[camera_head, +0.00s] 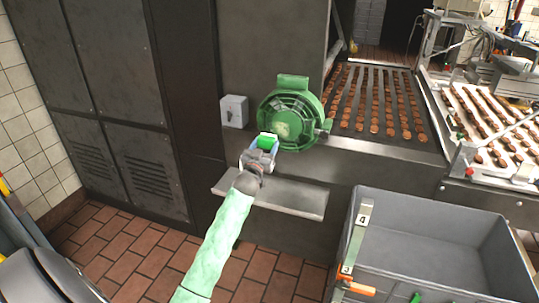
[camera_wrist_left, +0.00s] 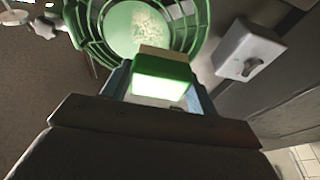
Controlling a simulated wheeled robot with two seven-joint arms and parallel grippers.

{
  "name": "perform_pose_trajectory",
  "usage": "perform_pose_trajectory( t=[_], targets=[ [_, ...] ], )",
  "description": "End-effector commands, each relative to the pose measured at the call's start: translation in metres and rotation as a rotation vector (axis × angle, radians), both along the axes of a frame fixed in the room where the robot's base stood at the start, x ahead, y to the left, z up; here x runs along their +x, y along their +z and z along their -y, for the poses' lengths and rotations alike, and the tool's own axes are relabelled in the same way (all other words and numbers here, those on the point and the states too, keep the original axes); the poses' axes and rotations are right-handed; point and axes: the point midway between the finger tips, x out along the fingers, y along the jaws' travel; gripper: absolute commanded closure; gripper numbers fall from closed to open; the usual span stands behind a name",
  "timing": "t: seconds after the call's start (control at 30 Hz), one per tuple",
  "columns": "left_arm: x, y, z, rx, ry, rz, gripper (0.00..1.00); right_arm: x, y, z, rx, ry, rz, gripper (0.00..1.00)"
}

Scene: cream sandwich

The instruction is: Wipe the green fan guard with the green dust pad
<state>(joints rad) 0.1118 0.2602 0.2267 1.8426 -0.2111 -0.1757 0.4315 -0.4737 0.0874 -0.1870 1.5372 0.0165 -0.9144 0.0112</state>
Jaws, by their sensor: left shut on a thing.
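The green fan guard (camera_head: 292,113) is on the dark machine housing in the head view, in front of my left gripper. In the left wrist view its green ring bars (camera_wrist_left: 90,40) and round centre show, with a pale speckled patch (camera_wrist_left: 150,28) on the centre. My left gripper (camera_head: 262,147) is shut on the green dust pad (camera_head: 268,141). The pad (camera_wrist_left: 162,72) has a green body and a pale edge facing the guard. It is close to the guard's lower left; I cannot tell whether it touches. My right gripper is not in view.
A grey switch box (camera_head: 234,111) is left of the guard. A metal shelf (camera_head: 290,200) juts out below.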

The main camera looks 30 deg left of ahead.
Motion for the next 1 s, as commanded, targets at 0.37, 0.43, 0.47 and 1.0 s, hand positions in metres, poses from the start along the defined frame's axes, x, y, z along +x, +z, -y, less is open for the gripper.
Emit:
perform_pose_trajectory(
  t=[0.37,0.43,0.47,1.0],
  targets=[
    [0.031,-0.001,-0.007,-0.001,0.0,0.0,0.6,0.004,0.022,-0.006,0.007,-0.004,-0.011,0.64],
    [0.037,-0.002,-0.008,-0.001,0.0,-0.001,0.6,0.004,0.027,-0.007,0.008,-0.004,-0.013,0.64],
    [0.04,-0.002,-0.009,-0.001,0.0,-0.001,0.6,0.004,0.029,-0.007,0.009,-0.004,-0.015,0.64],
    [0.056,0.0,-0.013,-0.001,0.0,-0.002,0.6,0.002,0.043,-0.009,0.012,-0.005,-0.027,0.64]
  ],
)
